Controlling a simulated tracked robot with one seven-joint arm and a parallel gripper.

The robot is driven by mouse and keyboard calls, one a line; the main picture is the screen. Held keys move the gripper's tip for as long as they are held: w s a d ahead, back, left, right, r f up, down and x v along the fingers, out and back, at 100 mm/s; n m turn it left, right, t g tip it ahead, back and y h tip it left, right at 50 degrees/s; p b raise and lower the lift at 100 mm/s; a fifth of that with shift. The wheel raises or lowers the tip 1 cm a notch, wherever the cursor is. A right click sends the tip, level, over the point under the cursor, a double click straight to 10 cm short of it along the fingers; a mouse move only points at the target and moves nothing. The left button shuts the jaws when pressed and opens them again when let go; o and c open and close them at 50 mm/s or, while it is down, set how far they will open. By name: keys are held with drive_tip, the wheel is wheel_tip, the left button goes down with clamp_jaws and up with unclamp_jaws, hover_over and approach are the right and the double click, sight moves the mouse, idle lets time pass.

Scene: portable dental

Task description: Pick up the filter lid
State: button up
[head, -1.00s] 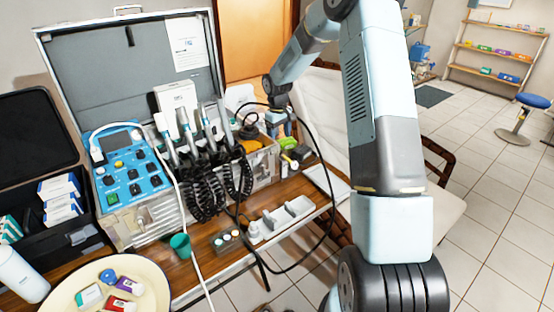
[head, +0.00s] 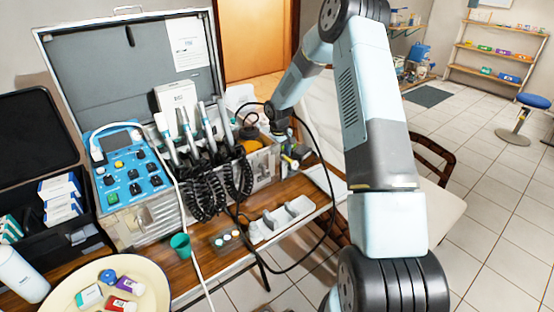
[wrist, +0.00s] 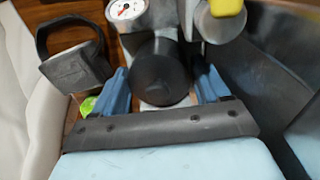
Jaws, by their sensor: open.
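A black round cap (wrist: 160,72), which looks like the filter lid, lies between the two blue fingers of my open gripper (wrist: 162,92) in the wrist view. A finger stands on each side of it; I cannot tell whether either touches it. Below the cap, a pale part shows. In the head view my gripper (head: 291,152) is low at the right end of the dental unit (head: 150,215), beside its fittings. The cap cannot be made out clearly there.
A pressure gauge (wrist: 126,9) and a yellow-topped fitting (wrist: 228,8) stand close beyond the cap. A black handled object (wrist: 76,66) is left of my gripper. A black cable (head: 333,215) loops nearby. A white tray (head: 288,214) lies on the wooden table.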

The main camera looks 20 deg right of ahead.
drive_tip(key=shift+c, duration=0.3)
drive_tip(key=c, duration=0.6)
drive_tip(key=shift+r, duration=0.15)
wheel_tip(320, 180, up, 18)
drive_tip(key=shift+f, duration=0.1)
